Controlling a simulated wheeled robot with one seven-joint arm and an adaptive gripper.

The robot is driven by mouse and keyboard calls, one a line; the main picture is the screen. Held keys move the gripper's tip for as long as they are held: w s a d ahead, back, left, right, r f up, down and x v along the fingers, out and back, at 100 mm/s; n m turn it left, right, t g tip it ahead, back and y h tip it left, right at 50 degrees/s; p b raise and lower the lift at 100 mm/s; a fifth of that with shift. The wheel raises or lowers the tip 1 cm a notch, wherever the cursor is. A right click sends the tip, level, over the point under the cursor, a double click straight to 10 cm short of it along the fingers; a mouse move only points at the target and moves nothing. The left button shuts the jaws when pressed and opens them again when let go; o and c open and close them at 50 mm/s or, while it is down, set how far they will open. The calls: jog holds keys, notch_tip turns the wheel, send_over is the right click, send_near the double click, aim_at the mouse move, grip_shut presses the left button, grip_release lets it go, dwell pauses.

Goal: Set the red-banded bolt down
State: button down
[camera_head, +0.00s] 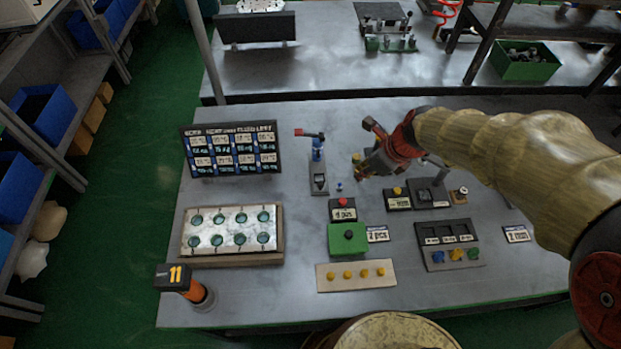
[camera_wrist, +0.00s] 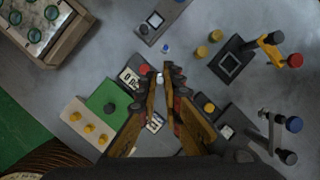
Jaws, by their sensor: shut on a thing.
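My gripper (camera_head: 364,168) is above the middle of the table, at the end of my arm reaching in from the right. In the wrist view its two fingers (camera_wrist: 167,76) come close together at the tips, around a small pale piece (camera_wrist: 160,79). This is where the bolt is held, but the fingers hide most of it and I cannot make out a red band. In the head view the held piece is too small to tell apart. A valve block with a white plate (camera_head: 230,229) and several green round ports lies at the left of the table.
A small blue-topped peg (camera_head: 339,186) stands near my gripper. A green box (camera_head: 347,239) with a black knob and a strip with yellow knobs (camera_head: 356,275) lie in front. A dark three-slot tray (camera_head: 448,240) is at right. A dark display board (camera_head: 232,148) stands behind the block.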

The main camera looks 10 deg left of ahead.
jog(key=shift+d, duration=0.15)
jog(key=w+a+f+b, duration=0.3)
jog(key=w+a+f, duration=0.2)
jog(key=a, duration=0.3)
jog(key=b, duration=0.2)
send_near(317, 177)
jog(key=shift+w+a+f+n, duration=0.25)
jog(key=shift+w+a+n, duration=0.05)
jog(key=shift+w+a, duration=0.25)
jog(key=f, duration=0.1)
jog(key=f+b, duration=0.2)
jog(key=f, duration=0.1)
jog(key=shift+w+a+f, duration=0.1)
jog(key=shift+a, duration=0.2)
jog(key=c, duration=2)
grip_release()
jog(key=shift+o, duration=0.2)
